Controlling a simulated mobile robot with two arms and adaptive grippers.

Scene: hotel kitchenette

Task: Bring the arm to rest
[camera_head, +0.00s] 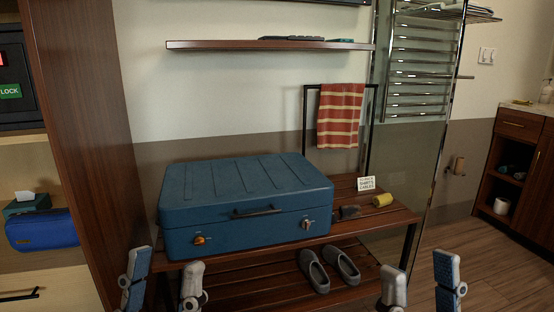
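My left gripper (163,281) is at the bottom left, with its two fingers spread wide apart and nothing seen between them. My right gripper (420,278) is at the bottom right, also with its fingers apart and empty. Both show in front of the wooden luggage bench (400,216). A closed blue suitcase (245,206) lies on the bench, between and beyond the grippers. Neither gripper appears to hold anything. The arms behind the fingers are out of the picture.
Grey slippers (328,271) lie on the lower bench shelf. A small card (366,184), a dark item (349,212) and a yellow roll (382,200) are right of the suitcase. A striped towel (340,115) hangs behind. A tall wooden panel (88,130) stands left. Open floor (480,265) lies right.

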